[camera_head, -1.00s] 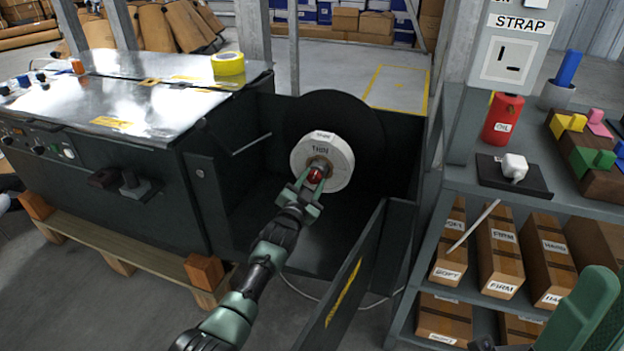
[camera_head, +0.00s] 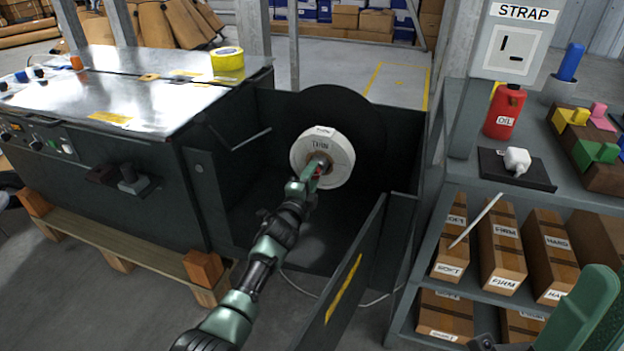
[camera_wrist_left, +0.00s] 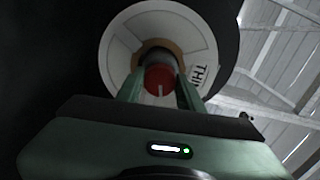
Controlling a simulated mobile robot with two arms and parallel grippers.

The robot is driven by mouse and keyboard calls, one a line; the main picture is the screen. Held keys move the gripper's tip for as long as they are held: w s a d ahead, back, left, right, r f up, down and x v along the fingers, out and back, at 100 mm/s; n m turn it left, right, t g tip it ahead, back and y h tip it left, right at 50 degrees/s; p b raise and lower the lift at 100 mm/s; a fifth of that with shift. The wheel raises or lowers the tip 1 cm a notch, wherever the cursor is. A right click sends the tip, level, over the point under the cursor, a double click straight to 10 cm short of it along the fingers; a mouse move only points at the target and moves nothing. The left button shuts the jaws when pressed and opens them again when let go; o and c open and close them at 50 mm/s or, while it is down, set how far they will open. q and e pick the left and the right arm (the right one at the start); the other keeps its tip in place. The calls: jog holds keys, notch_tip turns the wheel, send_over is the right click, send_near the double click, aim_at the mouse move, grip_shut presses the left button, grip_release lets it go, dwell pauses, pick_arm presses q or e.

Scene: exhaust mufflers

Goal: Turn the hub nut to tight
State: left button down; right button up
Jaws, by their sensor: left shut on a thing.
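The red hub nut (camera_wrist_left: 159,80), with a pale line on its face, sits on the spindle at the middle of the white roll (camera_head: 340,160) marked THIN. In the head view only a little red of the nut shows beside my fingers. My left gripper (camera_head: 313,176) reaches in from the front, seen nearly edge-on. In the left wrist view its two green fingers (camera_wrist_left: 158,90) stand on either side of the nut, shut on it. The pale line points down toward the gripper's palm. My right gripper's fingers are not seen; only a green part of my right arm shows at the lower right.
A dark disc (camera_head: 368,125) stands behind the roll, inside a dark bay. An open dark door panel (camera_head: 345,290) stands right of my left arm. The metal-topped machine (camera_head: 120,85) is on the left.

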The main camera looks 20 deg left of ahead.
pick_arm(q)
jog(key=shift+f+m+b, duration=0.15)
jog(key=shift+m+b, duration=0.35)
jog(key=shift+m, duration=1.3)
jog(key=c, duration=0.9)
grip_release()
jog(key=s+p, duration=0.3)
jog(key=s, duration=0.5)
jog(key=shift+a, duration=0.1)
